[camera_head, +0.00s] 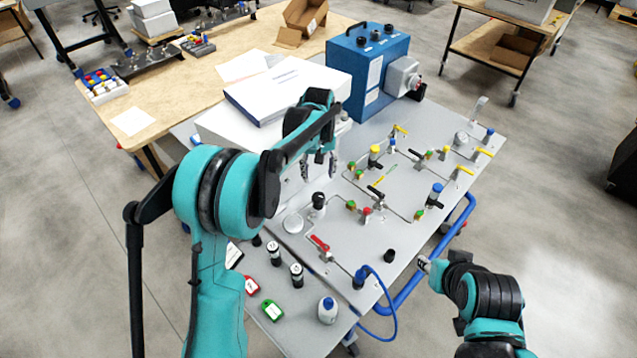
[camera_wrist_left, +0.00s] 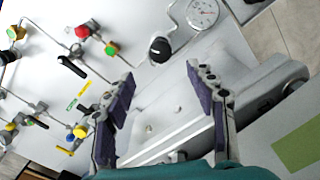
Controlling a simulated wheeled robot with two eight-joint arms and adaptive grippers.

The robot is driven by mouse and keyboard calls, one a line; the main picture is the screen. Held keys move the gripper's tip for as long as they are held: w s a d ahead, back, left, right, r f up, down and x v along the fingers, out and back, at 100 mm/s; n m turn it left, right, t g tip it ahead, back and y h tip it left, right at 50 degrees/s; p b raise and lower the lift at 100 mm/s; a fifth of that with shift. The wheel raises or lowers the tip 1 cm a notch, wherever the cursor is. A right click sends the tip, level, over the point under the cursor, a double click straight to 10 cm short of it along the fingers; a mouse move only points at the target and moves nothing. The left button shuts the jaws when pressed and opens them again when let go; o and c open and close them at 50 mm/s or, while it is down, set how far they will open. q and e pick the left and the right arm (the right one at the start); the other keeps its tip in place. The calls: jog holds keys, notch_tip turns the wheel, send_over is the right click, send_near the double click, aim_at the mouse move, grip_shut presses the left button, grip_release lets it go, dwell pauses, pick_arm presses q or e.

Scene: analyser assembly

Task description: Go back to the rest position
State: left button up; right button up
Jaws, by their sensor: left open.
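My left arm comes in from the left in the head view and reaches over the grey panel. My left gripper (camera_head: 318,170) hangs over the back left part of the panel, beside the white box. In the left wrist view the two dark-padded fingers (camera_wrist_left: 165,100) stand wide apart with nothing between them. Behind them lie a pale block-like surface and the panel. Part of my right arm (camera_head: 483,298) shows at the lower right, beyond the panel's front right edge. I make out no right gripper fingers.
The grey panel (camera_head: 330,265) carries valves, thin pipes and a blue hose (camera_head: 393,310). A blue box (camera_head: 368,65) and a white case (camera_head: 290,88) stand at its back. Small bottles and red and green tags lie at the front left. A blue rail (camera_head: 440,245) runs along the right.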

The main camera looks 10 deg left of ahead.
pick_arm(q)
jog(key=shift+r, duration=0.55)
jog(key=s+a+r+m+t+b, duration=0.2)
jog(key=s+r+t, duration=0.1)
jog(key=s, duration=0.7)
jog(key=s+a+r+m+t+b, duration=0.2)
jog(key=s+r, duration=0.1)
jog(key=s, duration=0.8)
jog(key=s+a+f+m+t+b, duration=0.1)
jog(key=s+f+t, duration=0.1)
jog(key=s+f, duration=0.2)
jog(key=s, duration=0.3)
jog(key=shift+f, duration=0.25)
jog(key=shift+s+a, duration=0.1)
dwell(1.0)
